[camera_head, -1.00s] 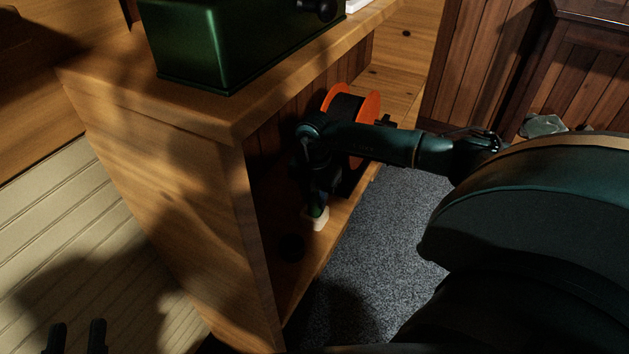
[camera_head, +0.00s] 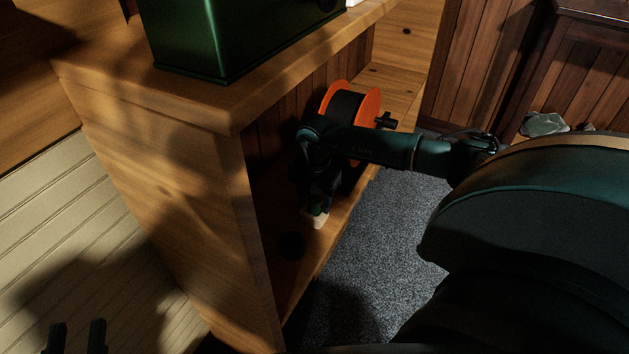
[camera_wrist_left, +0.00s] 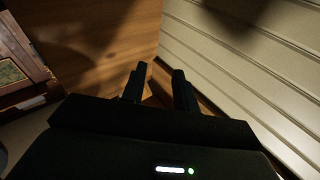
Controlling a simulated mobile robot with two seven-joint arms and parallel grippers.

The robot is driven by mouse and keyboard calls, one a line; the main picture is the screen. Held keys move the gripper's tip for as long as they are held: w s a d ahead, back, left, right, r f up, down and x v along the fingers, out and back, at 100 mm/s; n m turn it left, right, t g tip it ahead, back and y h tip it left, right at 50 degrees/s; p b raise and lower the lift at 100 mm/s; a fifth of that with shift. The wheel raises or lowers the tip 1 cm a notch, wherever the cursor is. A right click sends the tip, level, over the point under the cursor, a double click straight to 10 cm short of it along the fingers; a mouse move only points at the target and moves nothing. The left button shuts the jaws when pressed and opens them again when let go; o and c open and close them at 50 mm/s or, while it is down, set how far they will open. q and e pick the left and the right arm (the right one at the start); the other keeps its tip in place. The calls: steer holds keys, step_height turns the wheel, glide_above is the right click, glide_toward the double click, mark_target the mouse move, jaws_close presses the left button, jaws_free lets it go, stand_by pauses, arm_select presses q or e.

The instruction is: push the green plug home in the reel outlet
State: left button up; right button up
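The cream outlet block (camera_head: 320,222) sits on the lower shelf of the wooden cabinet. The small green plug (camera_head: 317,208) shows just above it, mostly hidden by my right gripper; I cannot see how deep it sits. My right gripper (camera_head: 318,203) points down with its dark fingers around the plug; shadow hides whether they grip it. The orange reel (camera_head: 367,108) with a black drum stands behind my right arm. My left gripper (camera_head: 76,336) is open and empty at the bottom left, away from the outlet; its parted fingers also show in the left wrist view (camera_wrist_left: 158,82).
A green metal box (camera_head: 235,40) stands on the cabinet top (camera_head: 150,100), above my right arm. The cabinet side panel (camera_head: 190,200) closes the shelf on the left. A dark round thing (camera_head: 291,246) lies near the outlet. Grey carpet (camera_head: 390,240) is clear in front.

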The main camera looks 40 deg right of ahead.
mark_target(314, 196)
steer(key=shift+o, duration=0.2)
steer(key=shift+r, duration=0.35)
step_height(314, 196, up, 6)
steer(key=p, duration=0.2)
steer(key=shift+f+p, duration=0.2)
steer(key=shift+p, duration=0.15)
arm_select(q)
steer(key=shift+s+a+r+m+y+p, duration=0.2)
steer(key=shift+a+m+y+p, duration=0.25)
steer(key=shift+p, duration=0.6)
arm_select(e)
step_height(314, 196, up, 7)
arm_select(q)
steer(key=shift+d+r, duration=0.1)
